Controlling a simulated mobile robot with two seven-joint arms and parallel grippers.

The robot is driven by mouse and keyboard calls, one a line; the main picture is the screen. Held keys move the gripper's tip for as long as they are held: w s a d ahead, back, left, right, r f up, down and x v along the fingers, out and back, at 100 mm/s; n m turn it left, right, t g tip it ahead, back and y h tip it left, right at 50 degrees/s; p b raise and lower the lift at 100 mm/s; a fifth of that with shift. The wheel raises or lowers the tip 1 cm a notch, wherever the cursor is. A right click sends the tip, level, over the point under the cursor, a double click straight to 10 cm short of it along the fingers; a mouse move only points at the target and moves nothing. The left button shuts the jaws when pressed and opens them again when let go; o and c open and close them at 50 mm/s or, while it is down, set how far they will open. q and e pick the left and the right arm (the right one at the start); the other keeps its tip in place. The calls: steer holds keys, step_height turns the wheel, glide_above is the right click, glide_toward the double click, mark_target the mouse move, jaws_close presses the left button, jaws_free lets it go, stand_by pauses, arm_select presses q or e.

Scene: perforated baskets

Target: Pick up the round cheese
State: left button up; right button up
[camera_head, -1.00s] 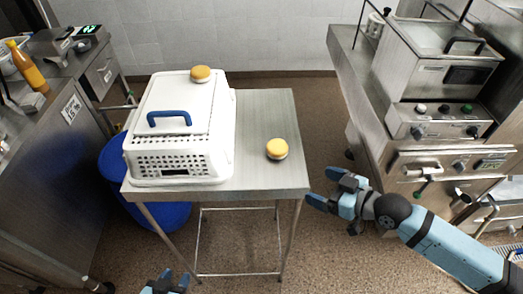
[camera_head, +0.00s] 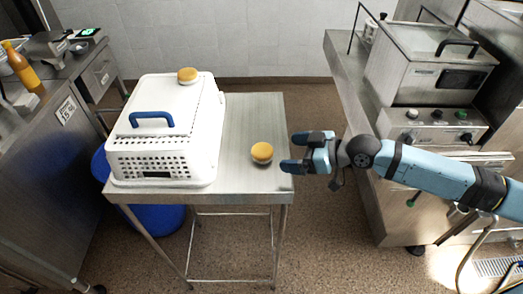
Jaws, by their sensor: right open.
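One round cheese (camera_head: 262,152), yellow on top with a paler lower edge, lies on the right part of the metal table (camera_head: 245,118). A second, similar round yellow thing (camera_head: 187,75) lies on top of the white basket near its far edge. My right gripper (camera_head: 291,152) is open and empty, just right of the cheese on the table, its fingers pointing left at the table's right edge. A small gap shows between fingertips and cheese. My left gripper is out of view.
The white perforated basket (camera_head: 165,165) with a blue handle (camera_head: 152,119) fills the left of the table. A blue bin (camera_head: 160,218) stands below. A steel fryer counter (camera_head: 345,75) is at right. An orange bottle (camera_head: 22,64) stands on the left counter.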

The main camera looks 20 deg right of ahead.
mark_target(268, 151)
steer(key=x, duration=0.3)
steer(key=p+x, duration=0.1)
steer(key=x, duration=0.3)
steer(key=shift+w+a+p, duration=0.2)
steer(key=shift+w+p, duration=0.2)
steer(key=shift+w+a+f, duration=0.15)
steer(key=shift+w+a, duration=0.05)
steer(key=shift+a, duration=0.1)
steer(key=shift+c, duration=0.2)
steer(key=c, duration=1)
steer(key=shift+c, duration=0.2)
